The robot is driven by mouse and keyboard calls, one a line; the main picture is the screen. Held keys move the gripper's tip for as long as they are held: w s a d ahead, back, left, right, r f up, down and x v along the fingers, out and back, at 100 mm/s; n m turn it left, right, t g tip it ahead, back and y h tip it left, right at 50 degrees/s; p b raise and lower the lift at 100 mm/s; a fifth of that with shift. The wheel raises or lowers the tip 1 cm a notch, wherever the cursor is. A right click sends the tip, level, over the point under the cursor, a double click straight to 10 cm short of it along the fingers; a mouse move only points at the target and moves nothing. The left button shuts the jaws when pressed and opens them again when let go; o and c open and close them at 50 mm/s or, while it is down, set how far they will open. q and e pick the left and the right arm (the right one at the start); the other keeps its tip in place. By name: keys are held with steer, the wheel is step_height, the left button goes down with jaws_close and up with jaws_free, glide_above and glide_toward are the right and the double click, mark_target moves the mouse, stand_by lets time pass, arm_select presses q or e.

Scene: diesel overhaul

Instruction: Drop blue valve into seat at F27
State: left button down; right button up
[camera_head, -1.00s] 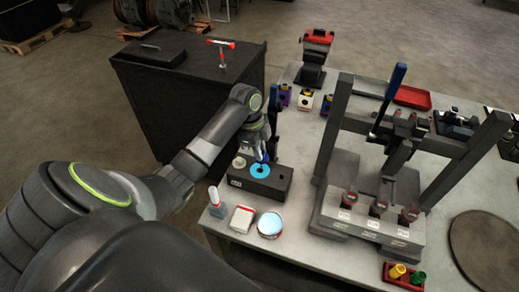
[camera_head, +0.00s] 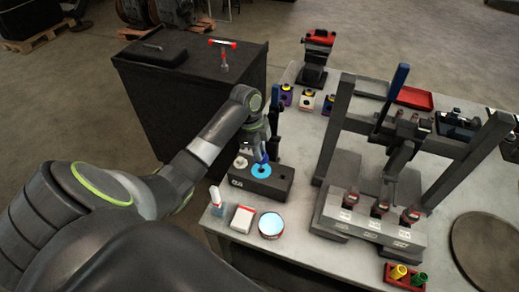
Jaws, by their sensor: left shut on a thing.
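My left gripper (camera_head: 257,149) reaches down over a black block (camera_head: 265,187) at the near left of the table. It is shut on a small blue part (camera_head: 264,157), which looks like the blue valve; the fingers hide much of it. The part stands just above or in the middle of a bright blue disc (camera_head: 261,171) on the block's top; I cannot tell whether it touches. A pale round piece (camera_head: 239,162) sits on the block's left end. The block's front label is too small to read, so I cannot confirm F27. My right gripper is not in view.
A dark press frame (camera_head: 333,130) with a grey labelled base (camera_head: 375,232) stands right of the block. A bottle (camera_head: 216,200), a white box (camera_head: 242,219) and a round tin (camera_head: 271,225) stand in front. A red tray (camera_head: 412,97) lies behind.

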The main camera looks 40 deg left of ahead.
arm_select(q)
steer(key=shift+f, duration=0.35)
steer(key=shift+f, duration=0.4)
steer(key=shift+f, duration=0.25)
steer(key=shift+f+b, duration=0.2)
steer(key=shift+b, duration=0.15)
stand_by(0.3)
steer(key=shift+f, duration=0.35)
steer(key=shift+f, duration=0.15)
steer(key=shift+f, duration=0.35)
steer(key=shift+f+b, duration=0.35)
stand_by(0.5)
